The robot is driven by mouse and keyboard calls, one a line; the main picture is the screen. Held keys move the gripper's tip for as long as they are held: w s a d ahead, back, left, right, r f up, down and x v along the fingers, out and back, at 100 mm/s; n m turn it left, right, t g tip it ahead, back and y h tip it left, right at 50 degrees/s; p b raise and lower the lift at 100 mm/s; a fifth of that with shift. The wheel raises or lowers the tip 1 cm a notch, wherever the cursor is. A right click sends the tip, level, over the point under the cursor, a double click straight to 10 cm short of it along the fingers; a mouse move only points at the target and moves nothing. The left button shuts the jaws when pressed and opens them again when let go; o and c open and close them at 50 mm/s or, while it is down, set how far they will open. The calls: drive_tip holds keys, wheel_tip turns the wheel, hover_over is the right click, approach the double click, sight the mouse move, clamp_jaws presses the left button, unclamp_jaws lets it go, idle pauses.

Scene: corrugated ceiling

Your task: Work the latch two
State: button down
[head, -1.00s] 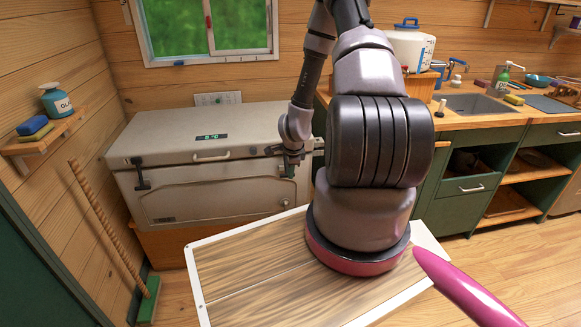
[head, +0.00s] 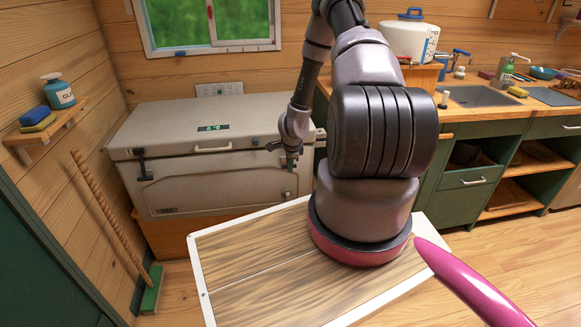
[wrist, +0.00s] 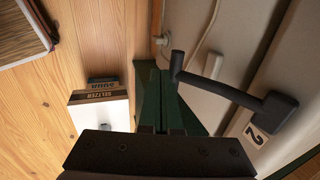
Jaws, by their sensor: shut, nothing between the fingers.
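Latch two is a black bent handle (wrist: 232,92) beside a label marked "2" (wrist: 256,135) on the pale chest wall in the wrist view. In the head view it is a small dark piece (head: 274,146) at the right end of the chest's front, under the lid edge. Contact with the latch cannot be told from the head view.
The pale chest (head: 215,190) has its lid closed, with another dark latch (head: 143,170) at the front left. A wooden-topped platform (head: 245,270) lies before it. A seltzer box (wrist: 100,108) shows in the wrist view. A green-footed broom (head: 150,290) leans at left.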

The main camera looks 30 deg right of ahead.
drive_tip(key=w+f, duration=0.2)
drive_tip(key=shift+w+d+f, duration=0.35)
drive_tip(key=shift+f, duration=0.05)
drive_tip(key=shift+r, duration=0.2)
drive_tip(key=shift+r, duration=0.7)
